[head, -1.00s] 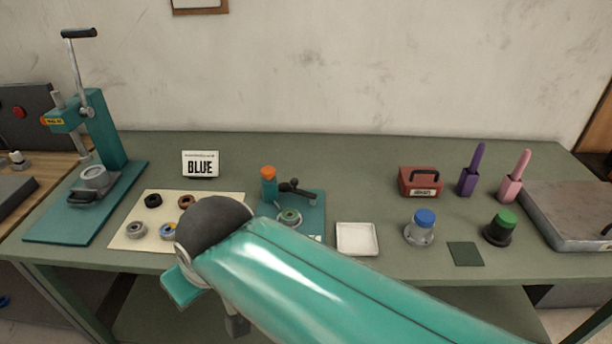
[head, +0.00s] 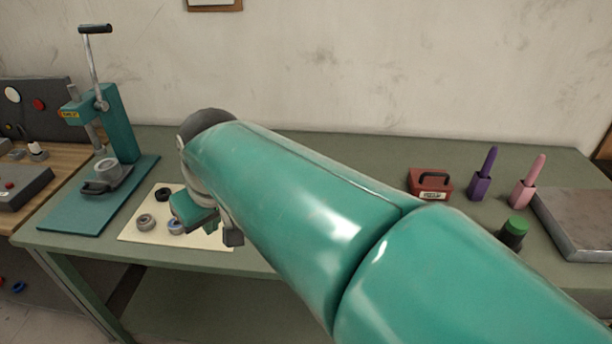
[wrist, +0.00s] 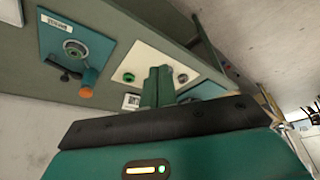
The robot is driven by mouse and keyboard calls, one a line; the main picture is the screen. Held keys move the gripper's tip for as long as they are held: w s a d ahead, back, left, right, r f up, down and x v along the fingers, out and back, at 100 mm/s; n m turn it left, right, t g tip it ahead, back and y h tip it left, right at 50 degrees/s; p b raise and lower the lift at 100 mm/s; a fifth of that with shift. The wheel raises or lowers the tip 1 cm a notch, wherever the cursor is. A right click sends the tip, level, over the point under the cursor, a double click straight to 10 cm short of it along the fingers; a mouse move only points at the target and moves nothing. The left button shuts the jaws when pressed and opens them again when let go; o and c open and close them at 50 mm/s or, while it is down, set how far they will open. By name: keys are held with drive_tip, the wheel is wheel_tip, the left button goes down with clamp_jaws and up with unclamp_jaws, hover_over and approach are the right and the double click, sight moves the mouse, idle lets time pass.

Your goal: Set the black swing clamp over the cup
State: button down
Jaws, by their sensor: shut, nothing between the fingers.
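The wrist view shows a teal plate (wrist: 105,45) bearing a round metal cup (wrist: 75,48), with the black swing clamp (wrist: 65,75) and an orange-topped post (wrist: 88,82) beside it. The clamp looks swung out beside the cup, not over it. My arm hides this whole fixture in the head view. My gripper (wrist: 157,72) is shut and empty. It is raised, apart from the fixture, and in the wrist view its fingers overlap the cream sheet.
The cream sheet (head: 132,233) holds several rings. A teal lever press (head: 120,125) stands left on its base plate. A red box (head: 430,187), purple (head: 482,178) and pink (head: 528,185) tools, a green-capped jar (head: 514,232) and a grey slab (head: 580,220) are at right.

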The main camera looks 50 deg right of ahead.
drive_tip(key=w+d+f+y, duration=0.1)
drive_tip(key=w+d, duration=0.3)
drive_tip(key=d, duration=0.3)
drive_tip(key=w+d+g+y, duration=0.1)
drive_tip(key=w+d, duration=0.4)
drive_tip(key=d, duration=0.2)
drive_tip(key=w+d+f, duration=0.1)
drive_tip(key=w+d, duration=0.3)
drive_tip(key=d, duration=0.4)
drive_tip(key=s+d+f+t+y, duration=0.1)
drive_tip(key=d+f, duration=0.3)
drive_tip(key=d, duration=0.8)
drive_tip(key=s+d+f+t+y, duration=0.1)
drive_tip(key=d+f, duration=0.4)
drive_tip(key=d, duration=0.7)
drive_tip(key=shift+s+d+f+m+y, duration=0.15)
drive_tip(key=shift+s+f+m+y, duration=0.2)
drive_tip(key=shift+s, duration=0.5)
drive_tip(key=shift+r, duration=0.1)
